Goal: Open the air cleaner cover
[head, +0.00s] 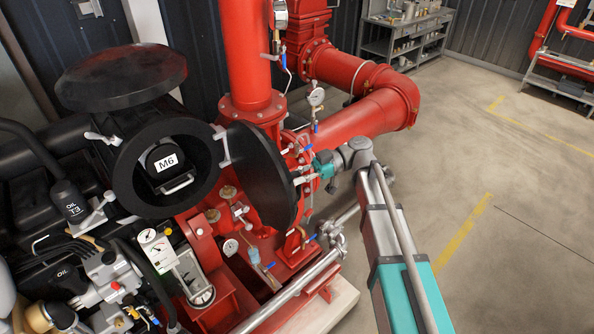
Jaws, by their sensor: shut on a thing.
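The air cleaner cover (258,178) is a black round disc in the head view. It stands swung out to the right of the black air cleaner housing (133,188), tilted and nearly edge-on. The housing's round mouth is open and shows a black insert (165,161) with a white "M6" label and a handle. My gripper (304,176) is at the right, outer side of the cover, shut on what seems to be the cover's handle. The exact contact is small and partly hidden by the cover's edge.
A black domed disc (120,76) sits above the housing. Silver latches (101,137) stick out around the housing rim. Red pipes (357,120) and a gauge (316,96) stand close behind my gripper. The concrete floor (480,210) at right is open.

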